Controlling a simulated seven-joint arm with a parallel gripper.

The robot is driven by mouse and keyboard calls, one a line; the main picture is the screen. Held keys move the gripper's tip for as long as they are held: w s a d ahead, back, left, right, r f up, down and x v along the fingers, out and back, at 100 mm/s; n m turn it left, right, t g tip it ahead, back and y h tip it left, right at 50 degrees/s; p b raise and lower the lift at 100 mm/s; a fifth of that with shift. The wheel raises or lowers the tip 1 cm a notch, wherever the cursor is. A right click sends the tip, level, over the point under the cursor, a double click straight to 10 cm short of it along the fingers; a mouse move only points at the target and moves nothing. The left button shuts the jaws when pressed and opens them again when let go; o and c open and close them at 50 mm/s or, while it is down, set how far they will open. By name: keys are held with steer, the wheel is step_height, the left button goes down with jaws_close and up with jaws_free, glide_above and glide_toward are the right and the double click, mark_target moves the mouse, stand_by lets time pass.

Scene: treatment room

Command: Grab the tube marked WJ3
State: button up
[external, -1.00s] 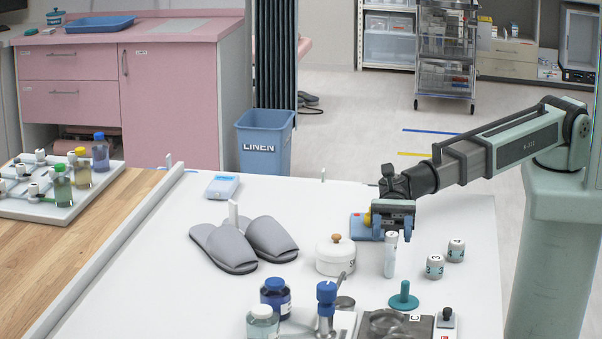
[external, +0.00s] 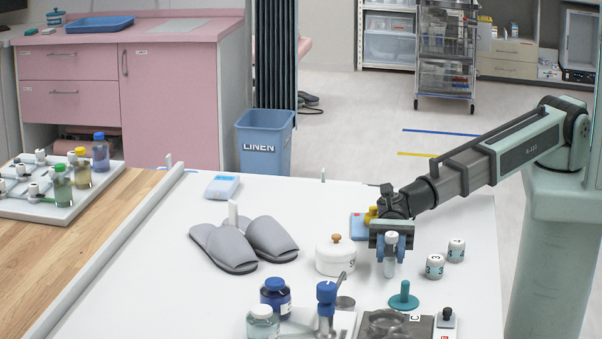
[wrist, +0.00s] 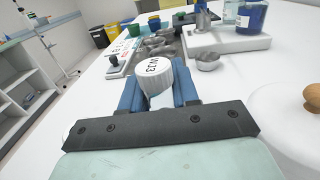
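The tube marked WJ3 (external: 390,268) is slim and pale with a white cap and stands upright on the white table. In the wrist view its cap (wrist: 158,75), printed WJ3, shows between my blue fingers. My gripper (external: 391,250) is lowered over the tube from behind, with one finger on each side of its upper part. In the wrist view my gripper (wrist: 160,95) hides most of the tube's body. The fingers are very close to the tube; whether they press on it cannot be told.
A white lidded pot (external: 334,258) stands left of the tube. Two small marked jars (external: 445,258) stand to its right. A teal knobbed piece (external: 403,296) and a dark tray (external: 375,328) lie in front.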

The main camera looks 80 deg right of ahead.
jaws_close()
steer(key=shift+r, duration=0.1)
